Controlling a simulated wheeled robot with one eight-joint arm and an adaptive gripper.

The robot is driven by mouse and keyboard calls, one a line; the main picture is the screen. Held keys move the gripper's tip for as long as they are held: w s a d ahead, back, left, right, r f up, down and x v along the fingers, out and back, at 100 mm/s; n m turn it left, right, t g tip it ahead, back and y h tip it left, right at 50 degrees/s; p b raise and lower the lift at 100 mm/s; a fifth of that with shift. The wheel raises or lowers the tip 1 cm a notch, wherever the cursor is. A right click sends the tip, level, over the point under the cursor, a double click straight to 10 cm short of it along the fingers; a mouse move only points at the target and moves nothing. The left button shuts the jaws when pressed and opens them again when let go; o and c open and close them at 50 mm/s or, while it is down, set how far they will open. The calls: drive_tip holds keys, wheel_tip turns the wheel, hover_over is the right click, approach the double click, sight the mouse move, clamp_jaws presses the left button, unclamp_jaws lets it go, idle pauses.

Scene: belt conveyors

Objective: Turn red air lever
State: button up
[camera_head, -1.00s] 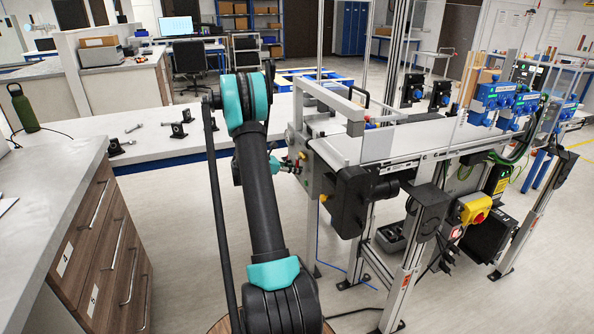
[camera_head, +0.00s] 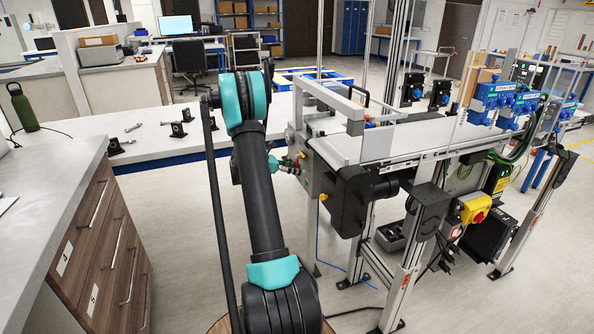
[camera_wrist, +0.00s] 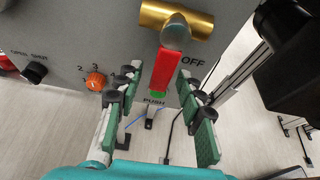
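The red lever (camera_wrist: 166,70) sits on a brass valve (camera_wrist: 178,20) on the grey panel (camera_wrist: 90,25) in the wrist view. The lever points down in the picture, slightly tilted to the left, with a green patch near its lower end. My gripper (camera_wrist: 158,80) is open, its green-padded fingers on either side of the lever. The lever's lower part lies between the fingertips in the picture, with gaps at both sides; depth is hard to judge. In the head view my gripper (camera_head: 284,164) is small and partly hidden by my arm, near the conveyor's end panel (camera_head: 313,172).
An orange knob (camera_wrist: 96,81) and a black knob (camera_wrist: 35,72) sit left of the lever. A dark block (camera_wrist: 293,45) stands at the right. The conveyor (camera_head: 400,138) extends right; a worktop (camera_head: 60,170) with drawers stands left.

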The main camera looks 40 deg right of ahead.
drive_tip(key=v, duration=1.1)
drive_tip(key=shift+a, duration=0.3)
drive_tip(key=s+a+f+m+t+y, duration=0.2)
drive_tip(key=s+a+m+y, duration=0.4)
drive_tip(key=s+a, duration=0.9)
drive_tip(key=s+a+f+m+t+y, duration=0.2)
drive_tip(key=s+a+m+t+y, duration=0.3)
drive_tip(key=s+a, duration=1)
drive_tip(key=a+m+y, duration=0.1)
drive_tip(key=m+y, duration=0.1)
drive_tip(key=m, duration=0.2)
drive_tip(key=shift+s+a+f, duration=0.15)
drive_tip(key=shift+s+a, duration=0.2)
drive_tip(key=shift+s, duration=0.05)
